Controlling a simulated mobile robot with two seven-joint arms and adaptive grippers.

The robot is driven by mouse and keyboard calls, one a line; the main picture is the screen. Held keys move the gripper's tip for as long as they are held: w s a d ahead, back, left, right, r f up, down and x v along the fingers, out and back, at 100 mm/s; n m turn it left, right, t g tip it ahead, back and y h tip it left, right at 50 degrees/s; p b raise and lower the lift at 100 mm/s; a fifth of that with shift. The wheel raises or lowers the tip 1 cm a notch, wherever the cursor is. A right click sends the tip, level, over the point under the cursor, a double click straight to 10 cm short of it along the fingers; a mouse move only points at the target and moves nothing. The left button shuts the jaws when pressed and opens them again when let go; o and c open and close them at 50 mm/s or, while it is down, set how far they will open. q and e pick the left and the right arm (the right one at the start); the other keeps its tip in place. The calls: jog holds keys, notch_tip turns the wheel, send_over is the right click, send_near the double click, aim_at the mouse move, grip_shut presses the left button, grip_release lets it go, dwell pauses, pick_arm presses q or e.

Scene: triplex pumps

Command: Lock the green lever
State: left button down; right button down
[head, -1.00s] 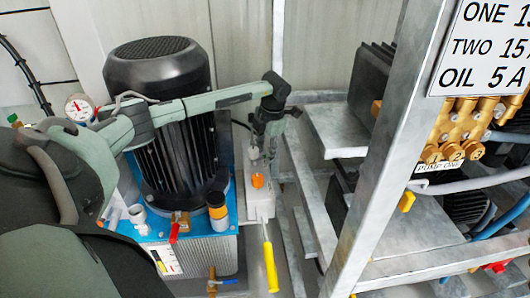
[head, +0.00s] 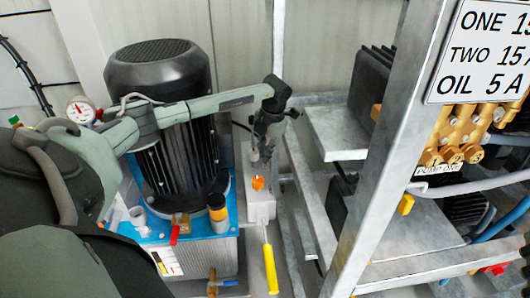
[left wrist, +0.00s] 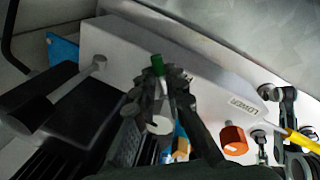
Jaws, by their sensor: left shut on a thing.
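The green lever (left wrist: 158,65) shows in the left wrist view as a small green tip on a metal stem in front of a white panel marked LOWER. My left gripper (left wrist: 161,88) is shut around the lever just below the green tip. In the head view my left gripper (head: 262,145) points down over the white block (head: 260,207) beside the black motor, and it hides the lever there. My right gripper is in neither view.
An orange knob (head: 258,183) and a yellow-handled lever (head: 270,268) are on the white block. The black motor (head: 165,75) stands left, on a blue-topped tank (head: 160,228). A grey metal frame (head: 372,150) with brass-fitted pumps stands close on the right.

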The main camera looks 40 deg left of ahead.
pick_arm(q)
jog(key=c, duration=1.6)
grip_release()
jog(key=shift+o, duration=0.2)
notch_tip(320, 180, up, 12)
jog(key=d, duration=0.2)
jog(key=shift+d, duration=0.15)
jog(key=shift+s+f, duration=0.1)
